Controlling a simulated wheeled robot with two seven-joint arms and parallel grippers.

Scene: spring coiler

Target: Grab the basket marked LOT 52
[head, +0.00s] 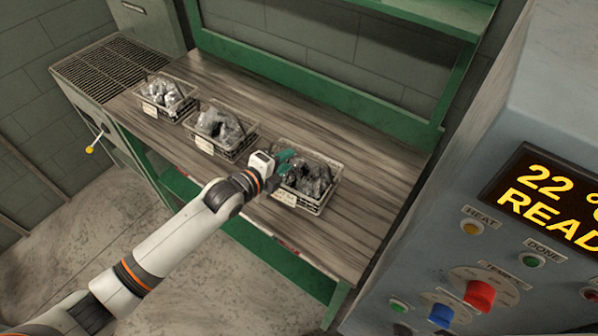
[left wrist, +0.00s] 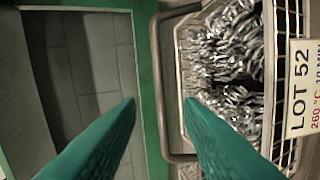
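The wrist view shows a wire basket (left wrist: 284,75) full of shiny metal pieces, with a tag (left wrist: 302,88) reading LOT 52 at the right. In the head view my left gripper (head: 287,160) is at the rightmost basket (head: 322,205), by its left side; that basket's tag (head: 284,198) is too small to read there. My left gripper (left wrist: 159,100) is open. Its two teal fingers appear on either side of the basket's grey wire handle (left wrist: 163,85), with a gap between them. Whether they touch it, I cannot tell. My right gripper is not in view.
Two other filled baskets, a middle one (head: 236,156) and a left one (head: 185,109), stand on the wooden bench (head: 375,180). A grey control cabinet (head: 490,120) stands at the right. The bench has a green frame (head: 300,79); the bench right of the baskets is clear.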

